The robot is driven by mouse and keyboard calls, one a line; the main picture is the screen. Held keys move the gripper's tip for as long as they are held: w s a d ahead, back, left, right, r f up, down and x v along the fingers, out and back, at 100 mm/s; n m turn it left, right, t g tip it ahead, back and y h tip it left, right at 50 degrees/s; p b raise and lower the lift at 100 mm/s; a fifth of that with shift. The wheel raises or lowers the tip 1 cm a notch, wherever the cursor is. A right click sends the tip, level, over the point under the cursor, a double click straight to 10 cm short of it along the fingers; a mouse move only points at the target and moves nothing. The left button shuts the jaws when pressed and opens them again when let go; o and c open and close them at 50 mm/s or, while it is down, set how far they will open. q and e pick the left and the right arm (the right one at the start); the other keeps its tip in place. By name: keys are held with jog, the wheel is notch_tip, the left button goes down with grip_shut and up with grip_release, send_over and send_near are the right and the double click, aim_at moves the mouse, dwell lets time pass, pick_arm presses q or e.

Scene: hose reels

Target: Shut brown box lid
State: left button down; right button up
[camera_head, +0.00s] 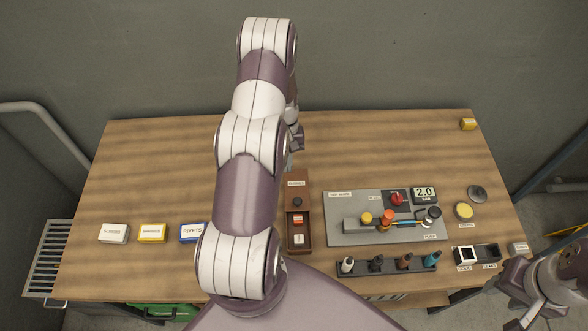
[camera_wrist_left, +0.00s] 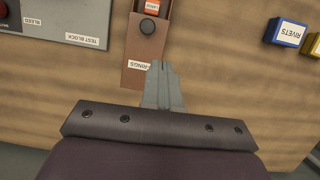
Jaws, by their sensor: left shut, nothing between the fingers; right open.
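The brown box (camera_head: 289,238) stands near the middle of the table, its near part uncovered with a red item (camera_head: 298,219) and a white item (camera_head: 298,239) inside. Its brown lid (camera_head: 297,190) covers the far part and bears a dark round knob (camera_head: 297,202) and a label; the lid also shows in the left wrist view (camera_wrist_left: 146,46). My left gripper (camera_wrist_left: 163,66) is shut and empty, its tips beside the labelled far end of the lid; I cannot tell if they touch. In the head view my arm partly hides it. My right gripper (camera_head: 512,281) is open at the lower right.
A grey test panel (camera_head: 350,236) with knobs and a gauge (camera_head: 424,195) lies right of the box. A dark rack (camera_head: 385,264) of small bottles stands before it. White, yellow and blue labelled blocks (camera_head: 152,232) sit at left.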

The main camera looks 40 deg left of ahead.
pick_arm(q)
jog(key=w+a+n, duration=0.1)
jog(key=a, duration=0.2)
jog(key=n+h+b, duration=0.1)
jog(key=n+b, duration=0.1)
jog(key=b, duration=0.9)
send_near(293, 194)
jog(key=shift+w+a+f, duration=0.25)
jog(key=shift+a, duration=0.2)
jog(key=shift+w+a+f, duration=0.2)
jog(key=shift+w+a, duration=0.1)
jog(key=shift+a, duration=0.1)
jog(key=x, duration=0.2)
jog(key=b+x, duration=0.1)
jog(key=x, duration=0.1)
jog(key=shift+d+r+b, duration=0.1)
jog(key=shift+d+b, duration=0.1)
jog(key=shift+b, duration=0.1)
jog(key=s+d+p, duration=0.2)
jog(key=p, duration=0.1)
jog(key=shift+d+r, duration=0.4)
jog(key=shift+s+d+f, duration=0.15)
jog(key=shift+s+d, duration=0.05)
pick_arm(e)
notch_tip(293, 194, down, 7)
jog(key=shift+a, duration=0.1)
